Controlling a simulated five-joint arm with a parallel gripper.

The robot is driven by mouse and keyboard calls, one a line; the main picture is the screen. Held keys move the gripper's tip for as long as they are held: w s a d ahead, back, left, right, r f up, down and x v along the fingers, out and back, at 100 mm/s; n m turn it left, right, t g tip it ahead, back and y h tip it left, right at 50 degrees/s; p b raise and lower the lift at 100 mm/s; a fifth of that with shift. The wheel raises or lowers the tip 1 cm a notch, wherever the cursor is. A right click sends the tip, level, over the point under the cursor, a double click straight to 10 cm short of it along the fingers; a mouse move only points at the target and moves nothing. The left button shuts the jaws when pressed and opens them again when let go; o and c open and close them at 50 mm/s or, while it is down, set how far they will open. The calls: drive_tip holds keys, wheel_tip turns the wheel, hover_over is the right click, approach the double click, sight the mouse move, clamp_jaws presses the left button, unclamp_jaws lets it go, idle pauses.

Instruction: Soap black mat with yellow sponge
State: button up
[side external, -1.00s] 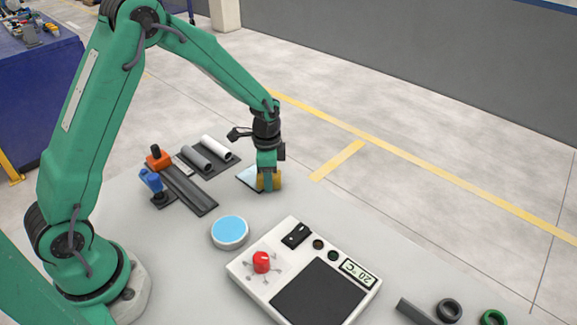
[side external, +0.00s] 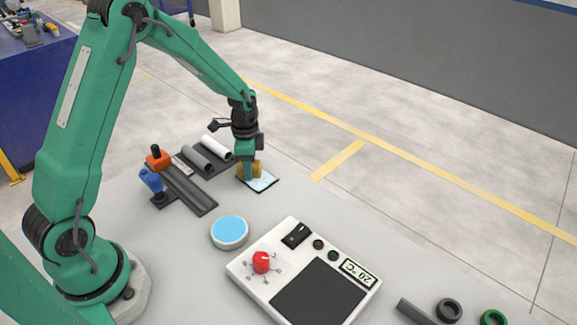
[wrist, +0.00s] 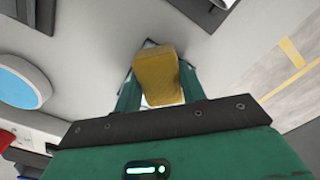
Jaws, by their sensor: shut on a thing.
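My gripper (side external: 249,174) is shut on the yellow sponge (side external: 257,168) at the back left part of the mat (side external: 263,183). In the wrist view the sponge (wrist: 158,75) sits between both green fingers. The mat is small, with dark edges, and its visible top looks pale bluish white. The sponge and fingers hide the mat's back left part. The sponge is low over the mat and appears to touch it; its underside is hidden. A round white dish with a light blue top (side external: 230,231) stands apart, nearer the camera.
Grey and white pipes (side external: 197,158) lie on a dark holder at the back left. An orange tool (side external: 157,157) and a blue tool (side external: 151,181) stand beside it. A hotplate with a red knob (side external: 304,278) is in front. Black and green rings (side external: 449,309) lie front right.

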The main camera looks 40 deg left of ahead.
sight(268, 188)
drive_tip(key=a, duration=0.2)
drive_tip(key=shift+a, duration=0.3)
drive_tip(key=shift+d, duration=5.05)
wheel_tip(268, 188, up, 8)
